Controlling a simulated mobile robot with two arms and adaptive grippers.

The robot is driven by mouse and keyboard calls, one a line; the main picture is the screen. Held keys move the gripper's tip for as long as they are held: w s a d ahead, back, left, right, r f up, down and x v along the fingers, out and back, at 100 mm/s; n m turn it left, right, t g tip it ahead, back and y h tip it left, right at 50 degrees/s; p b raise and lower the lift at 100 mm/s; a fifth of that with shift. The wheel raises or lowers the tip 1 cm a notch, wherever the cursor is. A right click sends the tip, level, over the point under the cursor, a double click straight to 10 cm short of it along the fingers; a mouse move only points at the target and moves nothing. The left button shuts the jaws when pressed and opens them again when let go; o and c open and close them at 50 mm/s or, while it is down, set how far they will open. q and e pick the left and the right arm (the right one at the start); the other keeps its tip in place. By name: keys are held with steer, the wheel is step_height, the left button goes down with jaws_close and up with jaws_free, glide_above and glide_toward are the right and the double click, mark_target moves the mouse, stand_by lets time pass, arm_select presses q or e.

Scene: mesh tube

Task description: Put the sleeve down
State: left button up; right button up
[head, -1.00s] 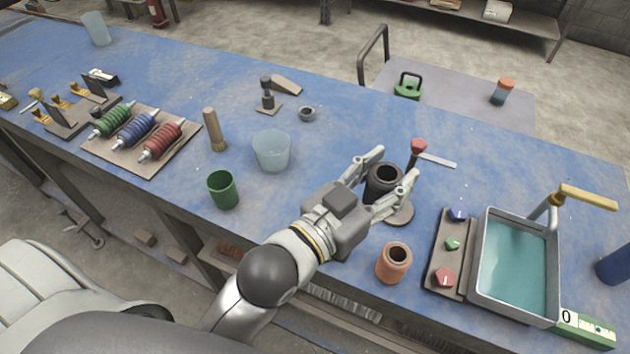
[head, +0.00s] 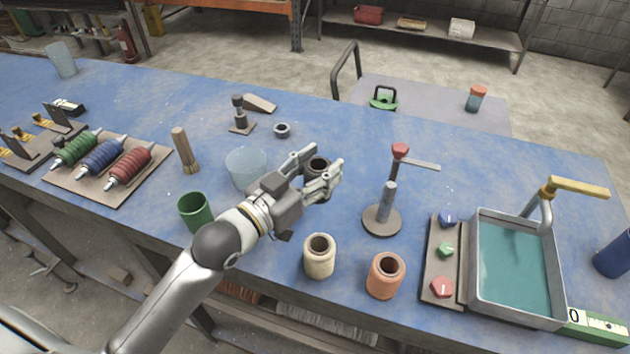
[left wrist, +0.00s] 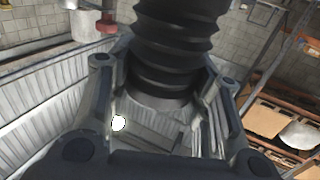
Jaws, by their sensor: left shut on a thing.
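A black sleeve (head: 318,163) is between the fingers of my left gripper (head: 322,168), which is shut on it above the bench. In the left wrist view the black ribbed sleeve (left wrist: 172,50) stands between the two fingers. A bare grey post on a round base (head: 382,220) stands to the right of the gripper. A cream sleeve (head: 319,262) and an orange sleeve (head: 385,281) stand upright near the bench's front edge. Whether the black sleeve touches the bench is hidden by the gripper. My right gripper is not in view.
A translucent cup (head: 246,168) and a green cup (head: 195,212) stand left of the gripper. A red-topped stand (head: 400,152) is behind the post. A metal tray of teal liquid (head: 515,270) is at the right.

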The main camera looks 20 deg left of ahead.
arm_select(q)
steer(key=shift+w+a+f, duration=0.15)
steer(key=shift+w+f, duration=0.05)
steer(key=shift+f, duration=0.05)
steer(key=f, duration=0.3)
steer(key=shift+w+a+f, duration=0.15)
steer(key=shift+a+f, duration=0.05)
steer(key=shift+f, duration=0.15)
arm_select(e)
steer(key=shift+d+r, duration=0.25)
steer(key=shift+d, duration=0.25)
arm_select(q)
steer(key=shift+f, duration=0.15)
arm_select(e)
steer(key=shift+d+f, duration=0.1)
arm_select(q)
steer(key=shift+f, duration=0.5)
steer(key=o, duration=1.1)
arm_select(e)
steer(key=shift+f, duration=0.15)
arm_select(q)
steer(key=shift+f, duration=0.1)
